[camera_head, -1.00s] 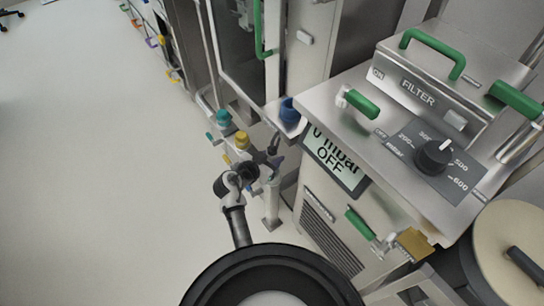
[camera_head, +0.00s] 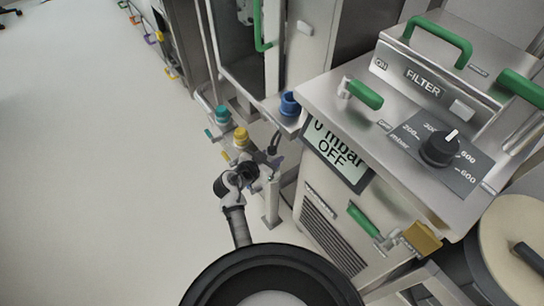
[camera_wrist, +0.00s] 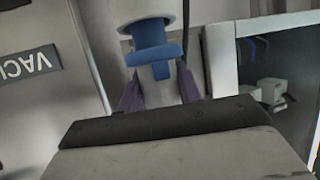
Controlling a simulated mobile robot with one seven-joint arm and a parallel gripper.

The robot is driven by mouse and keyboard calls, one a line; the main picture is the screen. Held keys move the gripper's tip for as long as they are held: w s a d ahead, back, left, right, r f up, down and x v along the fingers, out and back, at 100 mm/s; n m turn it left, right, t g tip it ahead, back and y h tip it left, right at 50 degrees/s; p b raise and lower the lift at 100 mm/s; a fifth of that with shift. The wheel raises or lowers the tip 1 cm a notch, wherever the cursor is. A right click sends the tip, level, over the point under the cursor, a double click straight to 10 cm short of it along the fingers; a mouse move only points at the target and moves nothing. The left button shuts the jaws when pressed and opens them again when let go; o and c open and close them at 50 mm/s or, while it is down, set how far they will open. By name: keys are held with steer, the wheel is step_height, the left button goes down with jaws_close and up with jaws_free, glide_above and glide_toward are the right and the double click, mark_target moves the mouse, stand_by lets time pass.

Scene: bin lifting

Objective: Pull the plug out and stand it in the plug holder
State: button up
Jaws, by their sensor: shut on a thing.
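My gripper (camera_head: 272,158) is low at the centre of the head view, beside the steel cabinet. In the wrist view its two purple-grey fingers (camera_wrist: 160,92) are closed on the pale lower body of a plug (camera_wrist: 161,71). A blue collar with a crossbar (camera_wrist: 149,54) sits directly above that body. I cannot tell whether the plug is seated or free, as the wrist housing hides its lower part. A blue cup (camera_head: 289,104) on a small steel ledge, possibly the plug holder, is above and right of my gripper in the head view.
A teal fitting (camera_head: 222,115) and a yellow fitting (camera_head: 241,137) stand just left of my gripper. The steel filter unit (camera_head: 400,110) with green handles and a dial fills the right. Open floor (camera_head: 100,170) lies to the left.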

steer(key=shift+f+b, duration=1)
steer(key=shift+b, duration=0.3)
stand_by(0.9)
